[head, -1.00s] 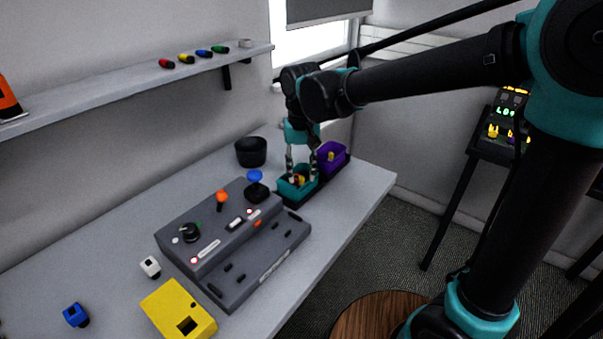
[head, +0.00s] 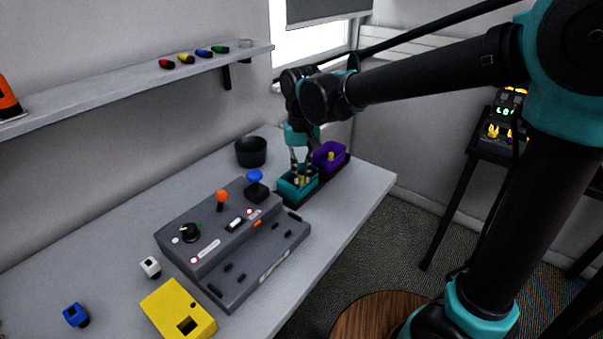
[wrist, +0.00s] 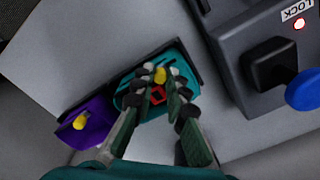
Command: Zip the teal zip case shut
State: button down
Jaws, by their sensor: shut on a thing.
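The teal zip case (head: 285,190) sits at the right end of the bench, in front of the purple case. In the wrist view its teal body (wrist: 125,99) shows around and behind my fingers. My gripper (wrist: 160,77) points down over it, with its fingertips closed around a small yellow pull (wrist: 160,74) on the case. A red piece (wrist: 157,95) shows between the fingers, at the case. The fingers hide much of the case, and I cannot tell how far its zip is closed.
The purple case (head: 340,157) with its own yellow pull (wrist: 79,123) stands beside the teal one. A grey control panel (head: 225,235) with a blue-topped lever (head: 255,177) is close on the left. A black bowl (head: 251,153) stands behind. The bench's front right edge is clear.

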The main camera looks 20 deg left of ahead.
aim_at(318, 171)
jog(key=w+d, duration=0.1)
jog(key=w, duration=0.1)
jog(key=w+d, duration=0.1)
jog(key=w, duration=0.2)
jog(key=w+d, duration=0.1)
jog(key=w, duration=0.1)
jog(key=shift+w, duration=0.2)
jog(key=c, duration=1.5)
grip_release()
notch_tip(318, 171, up, 12)
